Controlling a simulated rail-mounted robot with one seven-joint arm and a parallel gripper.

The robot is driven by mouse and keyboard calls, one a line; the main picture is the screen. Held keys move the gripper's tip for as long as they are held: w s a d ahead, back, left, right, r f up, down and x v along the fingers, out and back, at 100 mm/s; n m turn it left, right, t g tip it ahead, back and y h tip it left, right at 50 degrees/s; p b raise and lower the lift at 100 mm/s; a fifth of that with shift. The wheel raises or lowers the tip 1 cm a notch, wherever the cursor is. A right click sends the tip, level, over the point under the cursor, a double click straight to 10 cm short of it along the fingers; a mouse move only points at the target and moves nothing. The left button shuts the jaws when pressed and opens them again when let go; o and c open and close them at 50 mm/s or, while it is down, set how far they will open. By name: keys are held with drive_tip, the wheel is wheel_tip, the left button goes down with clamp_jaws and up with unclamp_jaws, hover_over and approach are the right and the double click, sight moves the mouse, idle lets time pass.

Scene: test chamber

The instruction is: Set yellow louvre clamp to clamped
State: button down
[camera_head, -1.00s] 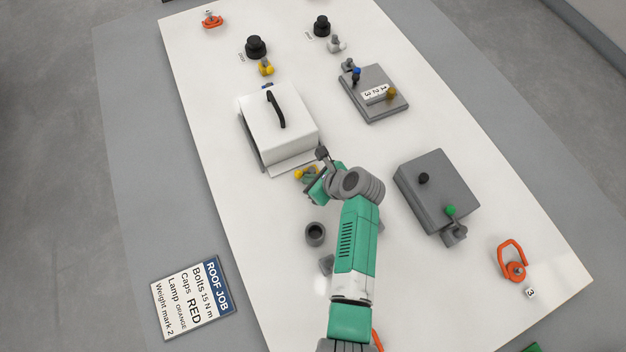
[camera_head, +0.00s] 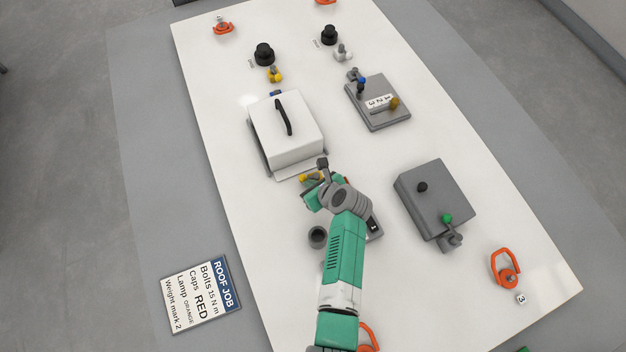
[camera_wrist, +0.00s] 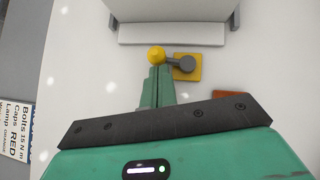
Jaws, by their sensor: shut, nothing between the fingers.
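The yellow clamp sits on the white table at the near edge of the white box. In the wrist view it shows a yellow base plate (camera_wrist: 190,73), a grey pivoted lever (camera_wrist: 182,63) lying sideways to the left, and a yellow ball knob (camera_wrist: 157,56) at the lever's end. In the head view only a bit of yellow (camera_head: 305,178) shows beside my gripper (camera_head: 314,190). In the wrist view my gripper (camera_wrist: 157,84) is shut and empty, its fingertips right at the knob. I cannot tell whether they touch it.
The white box (camera_head: 285,132) with a black handle stands just beyond the clamp. A dark grey cup (camera_head: 317,237) stands left of my arm. A grey box (camera_head: 432,200) with a green knob lies to the right. An orange-red piece (camera_wrist: 234,95) lies right of the fingers.

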drive_tip(key=a+r+m+h+p, duration=0.1)
drive_tip(key=p, duration=0.1)
drive_tip(key=shift+m+t+p, duration=0.3)
drive_tip(key=shift+w+a+f+m+t+h+p, duration=0.15)
drive_tip(key=shift+m+t+h+p, duration=0.1)
drive_tip(key=shift+m+p, duration=0.25)
drive_tip(key=shift+w+a+r+m+t+h+p, duration=0.15)
drive_tip(key=shift+m+h+p, duration=0.1)
drive_tip(key=shift+m+p, duration=0.25)
drive_tip(key=shift+w+a+f+p, duration=0.15)
drive_tip(key=shift+w+f+p, duration=0.1)
drive_tip(key=shift+p, duration=0.55)
drive_tip(key=shift+w+a+m+h+p, duration=0.25)
drive_tip(key=shift+m+h+p, duration=0.1)
drive_tip(key=shift+m+h, duration=0.4)
drive_tip(key=shift+w+a+f, duration=0.15)
drive_tip(key=shift+w, duration=0.3)
drive_tip(key=shift+w+a+f, duration=0.1)
drive_tip(key=shift+w+a, duration=0.05)
drive_tip(key=shift+w, duration=0.4)
drive_tip(key=shift+w+b, duration=0.3)
drive_tip(key=shift+b, duration=0.1)
drive_tip(key=shift+r, duration=0.1)
